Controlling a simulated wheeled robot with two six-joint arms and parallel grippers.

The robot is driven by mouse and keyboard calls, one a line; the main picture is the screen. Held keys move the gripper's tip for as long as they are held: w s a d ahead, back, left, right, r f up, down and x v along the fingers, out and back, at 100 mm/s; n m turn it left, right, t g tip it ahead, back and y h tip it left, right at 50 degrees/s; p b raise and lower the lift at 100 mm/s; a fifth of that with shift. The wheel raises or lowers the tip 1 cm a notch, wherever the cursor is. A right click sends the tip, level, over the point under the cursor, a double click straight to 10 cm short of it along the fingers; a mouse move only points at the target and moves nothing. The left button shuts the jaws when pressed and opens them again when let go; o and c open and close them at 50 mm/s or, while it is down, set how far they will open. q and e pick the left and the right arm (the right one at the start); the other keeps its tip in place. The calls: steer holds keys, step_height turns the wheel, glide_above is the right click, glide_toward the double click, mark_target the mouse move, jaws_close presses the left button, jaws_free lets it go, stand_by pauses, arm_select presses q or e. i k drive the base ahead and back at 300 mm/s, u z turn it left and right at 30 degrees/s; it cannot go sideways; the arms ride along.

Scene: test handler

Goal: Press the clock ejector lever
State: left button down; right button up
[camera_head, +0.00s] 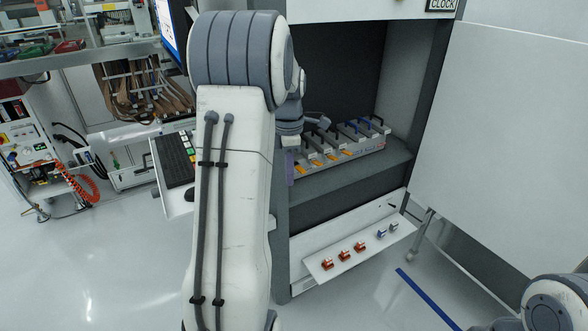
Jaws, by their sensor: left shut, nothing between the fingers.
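The row of card modules (340,150) sits on the shelf inside the open test handler cabinet. Orange levers (317,161) show along its front, with dark and blue handles (365,127) behind. I cannot tell which lever is the clock ejector; a CLOCK sign (441,4) is at the cabinet's top right. My left arm reaches into the cabinet and covers its left side. My left gripper (291,143) is small and partly hidden at the left end of the row, shut and empty. I cannot tell whether it touches anything. My right gripper is out of view; only part of that arm shows lower right.
A lower panel (322,268) with orange and blue connectors juts out below the shelf. The open white door (510,140) stands at the right. A keyboard (174,160) on a tray is left of my arm. The floor in front is clear.

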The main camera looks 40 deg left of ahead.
mark_target(299, 168)
steer(key=z, duration=0.5)
steer(key=i, duration=0.85)
steer(key=u, duration=0.6)
steer(key=i, duration=0.45)
steer(key=u, duration=0.5)
